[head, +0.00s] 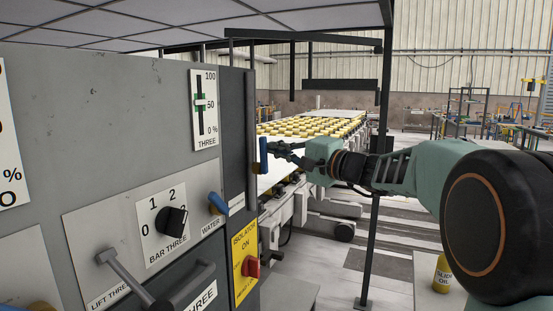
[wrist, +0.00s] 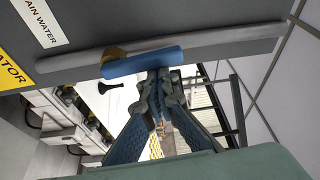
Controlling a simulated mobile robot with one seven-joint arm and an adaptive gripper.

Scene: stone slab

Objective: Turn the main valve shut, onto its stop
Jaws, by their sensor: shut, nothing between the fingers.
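The main valve has a blue lever (wrist: 145,62) on a brass body (wrist: 113,56), set on a grey pipe (wrist: 215,39) by a label ending "AIN WATER". In the wrist view the lever lies nearly along the pipe. In the head view the blue lever (head: 263,155) stands upright at the cabinet's far edge. My gripper (head: 274,148) is shut and empty beside the lever. In the wrist view its fingertips (wrist: 160,78) are right at the lever's side, near its free end; I cannot tell whether they touch.
The grey panel carries a smaller blue lever marked WATER (head: 217,203), a black BAR THREE knob (head: 172,221), a LIFT THREE lever (head: 124,277) and a red isolator switch (head: 252,266). A dark post (head: 371,240) stands under my arm. A yellow can (head: 442,274) stands at lower right.

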